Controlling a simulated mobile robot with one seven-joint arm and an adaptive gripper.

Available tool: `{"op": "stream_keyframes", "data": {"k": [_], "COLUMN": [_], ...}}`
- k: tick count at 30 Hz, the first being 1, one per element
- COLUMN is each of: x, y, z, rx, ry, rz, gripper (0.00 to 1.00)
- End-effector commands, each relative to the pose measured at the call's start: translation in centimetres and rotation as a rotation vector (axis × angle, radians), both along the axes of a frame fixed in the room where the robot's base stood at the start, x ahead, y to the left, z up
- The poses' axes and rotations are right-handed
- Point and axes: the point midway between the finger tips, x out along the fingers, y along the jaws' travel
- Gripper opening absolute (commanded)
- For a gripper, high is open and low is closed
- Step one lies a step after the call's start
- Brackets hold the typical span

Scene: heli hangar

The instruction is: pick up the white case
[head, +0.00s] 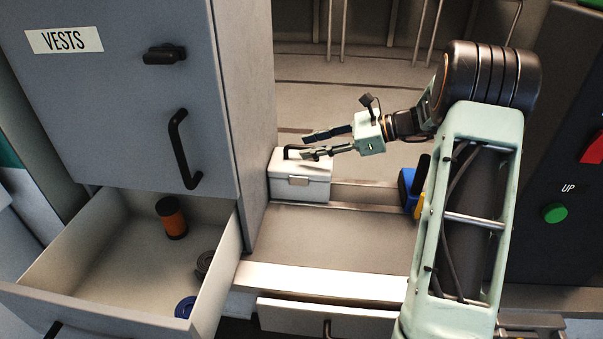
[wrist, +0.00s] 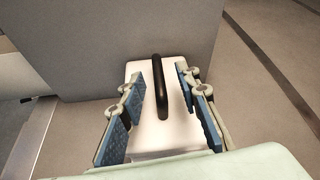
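The white case (head: 299,186) stands on the shelf beside the grey cabinet's side in the head view. It has a black handle on top and a latch on its front. In the wrist view the white case (wrist: 150,133) lies below my gripper (wrist: 170,108), with its black handle (wrist: 159,87) between the two finger pads. My gripper (head: 309,144) is open, and its fingers are on either side of the handle. I cannot tell whether either finger touches it. Part of the case top is hidden by the fingers and my gripper body.
The grey cabinet (head: 125,95) marked VESTS stands close on the left. Its open drawer (head: 120,250) holds an orange and black cylinder (head: 171,217) and rolled items. A blue and yellow object (head: 411,190) stands right on the shelf (head: 340,238). The shelf's middle is clear.

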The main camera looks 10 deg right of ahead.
Motion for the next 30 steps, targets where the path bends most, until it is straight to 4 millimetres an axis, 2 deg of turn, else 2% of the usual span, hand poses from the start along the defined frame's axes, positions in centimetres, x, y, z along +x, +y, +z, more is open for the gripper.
{"op": "stream_keyframes", "data": {"k": [1,5,12,21,30], "x": [0.1,0.7,0.9,0.9,0.9], "y": [1.0,2.4,2.6,2.6,2.6], "z": [-0.2,-1.0,-1.2,-1.2,-1.1], "rx": [0.003,0.001,0.0,0.0,0.0], "ry": [0.004,0.002,0.0,0.0,0.0], "rz": [0.003,0.003,0.0,0.0,0.0], "gripper": [0.3,0.3,0.3,0.0,0.0]}}
